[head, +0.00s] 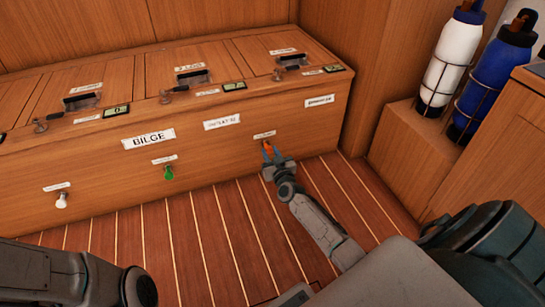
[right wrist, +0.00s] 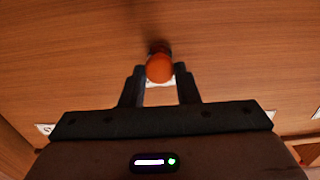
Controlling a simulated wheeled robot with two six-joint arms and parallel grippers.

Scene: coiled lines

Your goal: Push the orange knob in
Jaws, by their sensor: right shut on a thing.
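The orange knob (head: 268,151) sits on the front of the wooden locker, below a small white label. In the right wrist view the orange knob (right wrist: 160,68) shows as a round end on a short dark stem at the wooden panel. My right gripper (head: 269,153) reaches it from below, with its two dark fingers on either side. In the right wrist view the fingertips (right wrist: 160,72) are shut on the knob. The contact faces are partly hidden. My left gripper is not in view; only part of my left arm shows at lower left.
A green knob (head: 168,173) and a white knob (head: 61,201) are on the same front, further left. A white bottle (head: 452,60) and a blue bottle (head: 493,75) stand in racks at right. The striped floor (head: 180,230) before the locker is clear.

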